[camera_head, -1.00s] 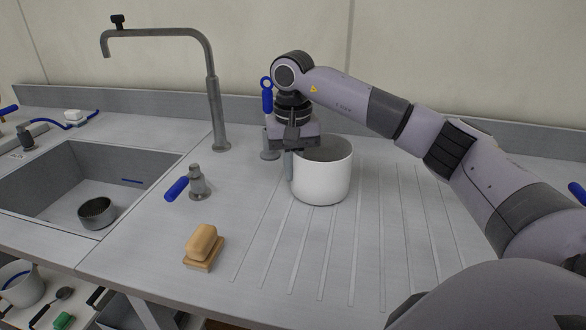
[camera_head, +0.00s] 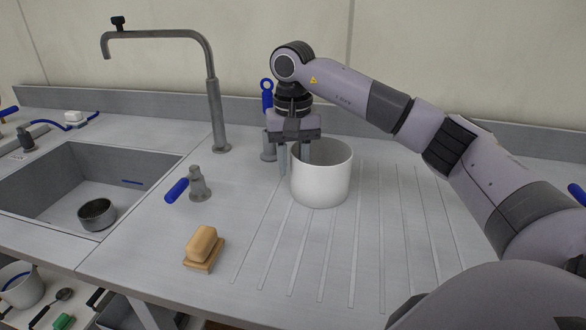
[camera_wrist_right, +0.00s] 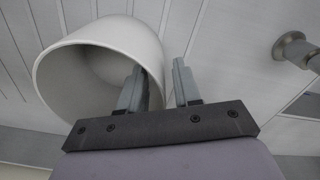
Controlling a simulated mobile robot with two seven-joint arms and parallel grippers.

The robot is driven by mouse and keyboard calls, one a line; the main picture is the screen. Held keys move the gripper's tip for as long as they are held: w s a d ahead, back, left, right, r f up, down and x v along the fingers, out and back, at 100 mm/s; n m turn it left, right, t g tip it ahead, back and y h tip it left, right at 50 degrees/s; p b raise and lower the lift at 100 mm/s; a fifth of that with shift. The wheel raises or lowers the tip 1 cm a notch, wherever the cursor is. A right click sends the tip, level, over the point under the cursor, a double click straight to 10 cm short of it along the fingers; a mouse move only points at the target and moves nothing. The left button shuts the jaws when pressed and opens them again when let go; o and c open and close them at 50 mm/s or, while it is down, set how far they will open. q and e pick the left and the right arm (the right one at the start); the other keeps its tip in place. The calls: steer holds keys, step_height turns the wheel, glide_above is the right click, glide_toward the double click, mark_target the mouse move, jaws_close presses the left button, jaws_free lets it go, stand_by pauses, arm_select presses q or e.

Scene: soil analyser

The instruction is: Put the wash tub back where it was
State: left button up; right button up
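The white wash tub (camera_head: 322,186) stands upright on the ribbed drainboard to the right of the sink, its open mouth facing up. My right gripper (camera_head: 294,158) is at the tub's left rim, pointing down. Its fingers are apart, one inside the mouth and one outside the wall. In the right wrist view, the tub (camera_wrist_right: 85,75) has its near wall between the two fingers of the right gripper (camera_wrist_right: 160,80), with a gap visible on the outer side. My left gripper is not in view.
A tall faucet (camera_head: 215,110) and a blue-handled valve (camera_head: 198,185) stand left of the tub. Soap on a wooden dish (camera_head: 204,258) lies near the front edge. The sink (camera_head: 60,175) at left holds a small metal bowl (camera_head: 97,214). The drainboard (camera_head: 400,240) right of the tub is clear.

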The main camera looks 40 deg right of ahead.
step_height(320, 180, up, 10)
steer(key=shift+p, duration=0.95)
